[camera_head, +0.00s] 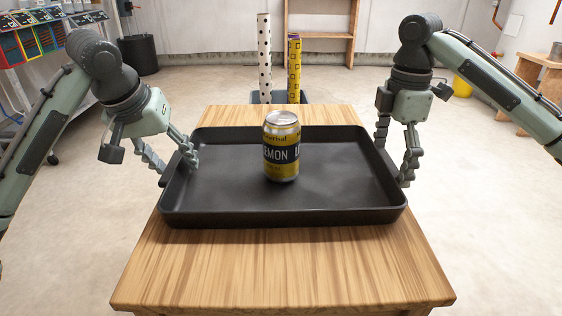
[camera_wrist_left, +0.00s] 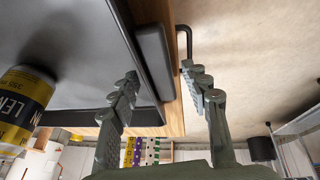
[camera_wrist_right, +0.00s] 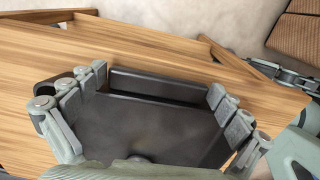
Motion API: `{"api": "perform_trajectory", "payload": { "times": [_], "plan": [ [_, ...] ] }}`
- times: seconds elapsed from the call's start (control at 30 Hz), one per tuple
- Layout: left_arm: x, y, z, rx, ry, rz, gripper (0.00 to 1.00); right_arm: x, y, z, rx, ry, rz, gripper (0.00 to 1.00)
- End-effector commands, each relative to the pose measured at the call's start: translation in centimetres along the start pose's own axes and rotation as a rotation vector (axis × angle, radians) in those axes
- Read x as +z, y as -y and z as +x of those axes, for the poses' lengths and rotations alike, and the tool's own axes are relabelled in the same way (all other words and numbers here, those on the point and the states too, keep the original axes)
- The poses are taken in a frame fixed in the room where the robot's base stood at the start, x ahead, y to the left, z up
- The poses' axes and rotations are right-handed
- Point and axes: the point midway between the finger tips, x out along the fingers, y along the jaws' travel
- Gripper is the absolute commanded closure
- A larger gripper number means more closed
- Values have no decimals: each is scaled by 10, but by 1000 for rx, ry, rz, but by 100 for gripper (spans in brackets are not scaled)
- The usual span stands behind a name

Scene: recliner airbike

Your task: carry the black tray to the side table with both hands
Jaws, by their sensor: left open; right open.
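The black tray (camera_head: 320,208) lies flat on a wooden table (camera_head: 285,270), with a yellow and black lemon can (camera_head: 281,155) upright on it. My left gripper (camera_head: 179,167) is open at the tray's left wall, one finger inside and one outside. In the left wrist view the wall's dark handle-like block (camera_wrist_left: 153,62) lies between the fingers (camera_wrist_left: 159,75). My right gripper (camera_head: 393,165) is open at the tray's right side; in the right wrist view its fingers (camera_wrist_right: 157,82) are spread either side of part of the tray (camera_wrist_right: 145,120). Contact there is unclear. Which table is the side table is unclear.
A dark container (camera_head: 265,97) with patterned rolls (camera_head: 264,55) stands behind the table. A wooden shelf (camera_head: 320,18) is at the back, a black bin (camera_head: 138,54) at back left, and wooden furniture (camera_head: 545,80) at far right. Floor on both sides is largely clear.

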Motion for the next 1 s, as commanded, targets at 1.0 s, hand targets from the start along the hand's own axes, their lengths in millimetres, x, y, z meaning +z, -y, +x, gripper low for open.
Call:
{"api": "perform_trajectory", "payload": {
  "times": [1.0],
  "plan": [
    [0,0,-114,-1,0,0,53,1,-1,-50,7,2,1,0]
  ]
}}
